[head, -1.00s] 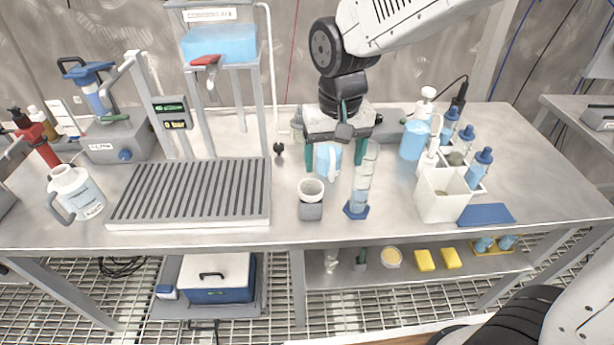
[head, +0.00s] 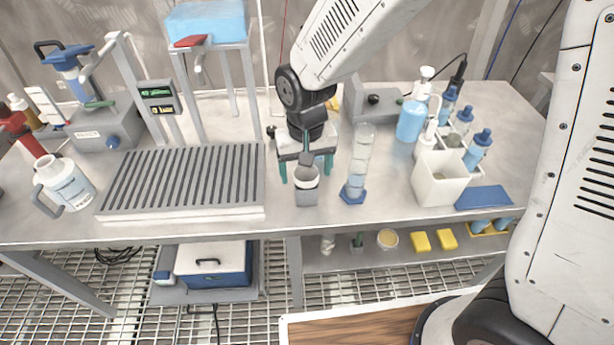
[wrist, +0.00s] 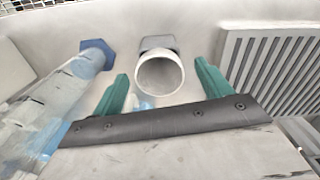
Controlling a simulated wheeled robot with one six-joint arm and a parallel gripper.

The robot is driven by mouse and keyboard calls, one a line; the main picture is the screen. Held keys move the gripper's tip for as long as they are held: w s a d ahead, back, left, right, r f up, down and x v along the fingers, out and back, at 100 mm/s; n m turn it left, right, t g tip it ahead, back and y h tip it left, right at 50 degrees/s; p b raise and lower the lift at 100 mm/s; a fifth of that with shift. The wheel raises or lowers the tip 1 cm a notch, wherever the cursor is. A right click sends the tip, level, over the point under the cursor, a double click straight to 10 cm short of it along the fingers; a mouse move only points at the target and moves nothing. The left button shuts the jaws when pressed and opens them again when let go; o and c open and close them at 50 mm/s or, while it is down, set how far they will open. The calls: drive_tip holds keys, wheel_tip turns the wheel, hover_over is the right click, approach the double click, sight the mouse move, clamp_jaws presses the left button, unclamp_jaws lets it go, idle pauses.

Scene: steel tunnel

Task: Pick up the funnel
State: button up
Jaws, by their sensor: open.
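The funnel (head: 306,180) looks like a white round cup with an open top. It sits in a small grey block holder (head: 306,197) near the front edge of the bench. In the wrist view the funnel's white rim (wrist: 160,74) shows between the fingers, with the holder (wrist: 158,43) beyond it. My gripper (head: 305,168) is open, with its green fingers to either side of the funnel and a little behind it in the head view. In the wrist view my gripper (wrist: 161,72) shows a gap on both sides of the rim. The funnel's lower part is hidden.
A clear measuring cylinder (head: 359,165) on a blue base stands close to the right. A slatted drain rack (head: 185,180) lies to the left. A white box (head: 438,180) and blue bottles stand further right. The bench is clear just in front of the holder.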

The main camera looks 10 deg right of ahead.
sight(306, 173)
drive_tip(key=c, duration=1.1)
drive_tip(key=shift+o, duration=0.2)
wheel_tip(306, 173, up, 10)
